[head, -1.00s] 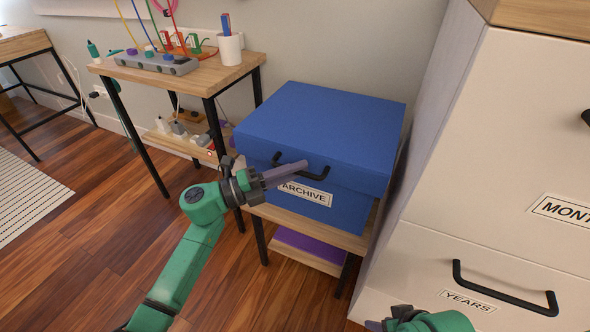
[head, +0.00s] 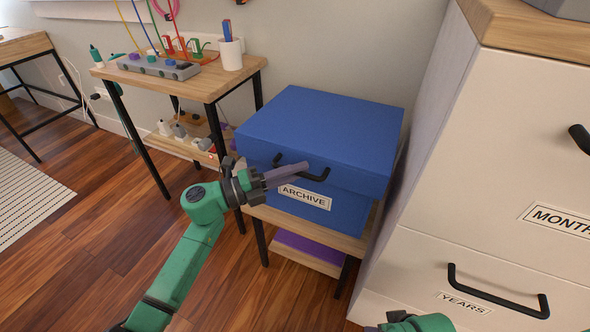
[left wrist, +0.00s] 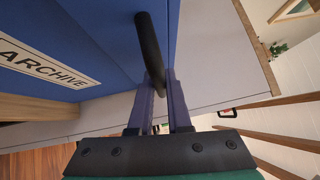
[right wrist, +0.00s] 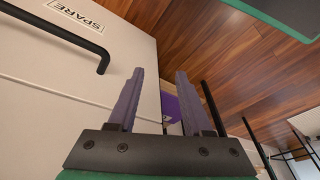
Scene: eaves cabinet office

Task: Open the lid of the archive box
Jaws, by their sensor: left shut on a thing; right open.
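The blue archive box (head: 325,212) stands on a low wooden shelf unit, with an ARCHIVE label on its front. Its blue lid (head: 322,130) lies flat and closed on top. A black bar handle (head: 314,176) is on the lid's front side; it also shows in the left wrist view (left wrist: 149,45). My left gripper (head: 300,167) is at this handle, its fingers shut on the bar. My right gripper (right wrist: 157,90) is open and empty in the right wrist view, near the cabinet front; only part of the right arm shows at the head view's bottom edge.
A white cabinet (head: 480,180) with black drawer handles stands close to the box's right. A wooden side table (head: 190,82) with a power strip (head: 158,67) and a pen cup (head: 230,53) is at the left. The wooden floor in front is clear.

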